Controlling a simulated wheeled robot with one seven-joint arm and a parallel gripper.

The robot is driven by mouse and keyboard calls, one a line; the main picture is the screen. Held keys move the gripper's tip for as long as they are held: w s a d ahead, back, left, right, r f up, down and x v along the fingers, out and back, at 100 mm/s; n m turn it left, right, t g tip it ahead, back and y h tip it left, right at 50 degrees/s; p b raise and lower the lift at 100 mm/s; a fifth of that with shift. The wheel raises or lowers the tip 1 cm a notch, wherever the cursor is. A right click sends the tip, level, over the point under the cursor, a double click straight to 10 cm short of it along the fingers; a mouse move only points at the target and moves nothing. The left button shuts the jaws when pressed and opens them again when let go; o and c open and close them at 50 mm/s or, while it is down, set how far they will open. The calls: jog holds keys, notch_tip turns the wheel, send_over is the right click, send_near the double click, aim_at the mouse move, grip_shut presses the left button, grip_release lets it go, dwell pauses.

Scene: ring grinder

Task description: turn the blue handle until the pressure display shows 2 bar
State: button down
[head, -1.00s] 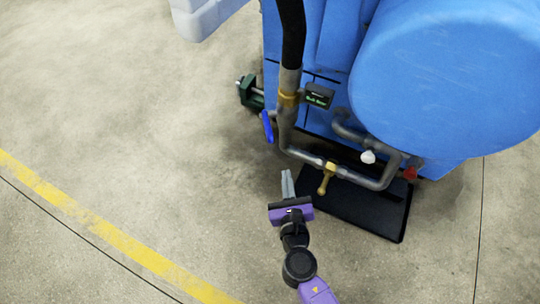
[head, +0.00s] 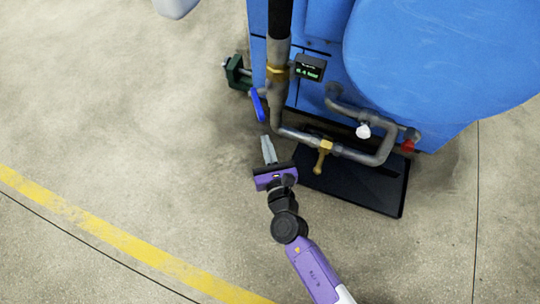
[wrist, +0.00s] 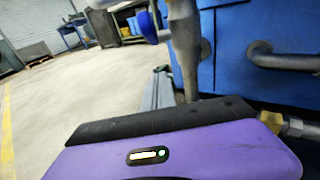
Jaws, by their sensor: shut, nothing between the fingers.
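The blue handle (head: 258,105) sits on the left side of the grey pipe in the head view, slightly tilted from upright. It also shows in the wrist view (wrist: 148,27) near the top. The small dark pressure display (head: 309,69) beside the pipe has green digits; they are too small to read surely, perhaps 0.4 bar. My purple gripper (head: 268,150) is shut and empty, with its fingers pointing up the picture, just below the handle and apart from it. The fingers show in part in the wrist view (wrist: 158,92).
A brass valve (head: 322,157) hangs on the lower pipe, right of my gripper. A white knob (head: 363,131) and a red knob (head: 408,145) are farther right. A green clamp-like part (head: 236,72) is at the machine's left. Floor at left is clear.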

aim_at(257, 103)
jog(key=shift+w+a+r+p, duration=0.25)
jog(key=shift+w+r+p, duration=0.3)
jog(key=shift+w+r, duration=0.45)
jog(key=shift+w+a+r+p, duration=0.25)
jog(key=shift+w+r+p, duration=0.4)
jog(key=shift+w, duration=0.45)
jog(key=shift+r, duration=0.1)
jog(key=shift+r, duration=0.15)
jog(key=p, duration=0.2)
jog(key=shift+r+g+p, duration=0.25)
jog(key=shift+g+p, duration=0.05)
jog(key=shift+p, duration=0.05)
